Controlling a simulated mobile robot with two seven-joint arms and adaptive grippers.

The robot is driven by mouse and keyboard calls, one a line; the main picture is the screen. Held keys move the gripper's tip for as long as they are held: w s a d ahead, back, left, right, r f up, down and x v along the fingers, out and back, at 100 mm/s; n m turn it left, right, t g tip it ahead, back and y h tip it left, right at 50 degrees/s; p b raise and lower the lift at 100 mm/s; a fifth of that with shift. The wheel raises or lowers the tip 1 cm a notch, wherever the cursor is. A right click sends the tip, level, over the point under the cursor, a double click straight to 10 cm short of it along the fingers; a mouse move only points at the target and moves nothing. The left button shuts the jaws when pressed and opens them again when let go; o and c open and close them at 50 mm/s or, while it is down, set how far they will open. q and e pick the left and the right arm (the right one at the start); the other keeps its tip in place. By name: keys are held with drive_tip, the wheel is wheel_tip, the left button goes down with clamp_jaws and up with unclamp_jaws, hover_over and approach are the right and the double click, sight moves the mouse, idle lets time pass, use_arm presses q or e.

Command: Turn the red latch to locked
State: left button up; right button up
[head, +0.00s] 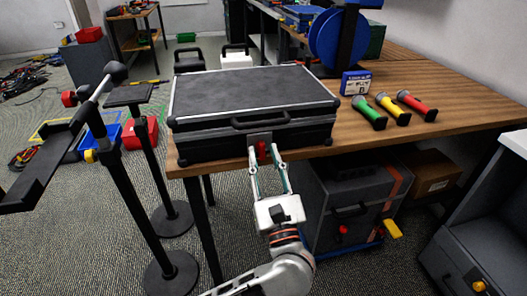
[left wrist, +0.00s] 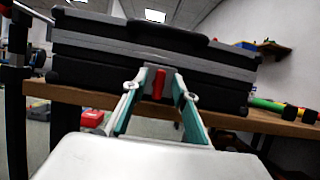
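The red latch (head: 262,150) sits on a grey plate at the front of a closed black case (head: 250,92) on the wooden table. In the left wrist view the red latch (left wrist: 158,84) stands upright, its long side roughly vertical. My left gripper (head: 265,160) is in front of the latch, with one fingertip on either side of it. In the left wrist view the fingers of the left gripper (left wrist: 156,88) are apart, with gaps visible beside the latch. Contact cannot be told. My right gripper is not in view.
Green, yellow and red flashlights (head: 396,109) lie on the wooden table (head: 450,98) right of the case, near a blue box (head: 355,83). A dark cabinet (head: 345,205) stands under the table. Black stands (head: 140,185) are on the left.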

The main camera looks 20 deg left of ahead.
use_arm(q)
drive_tip(key=shift+x, duration=0.8)
clamp_jaws()
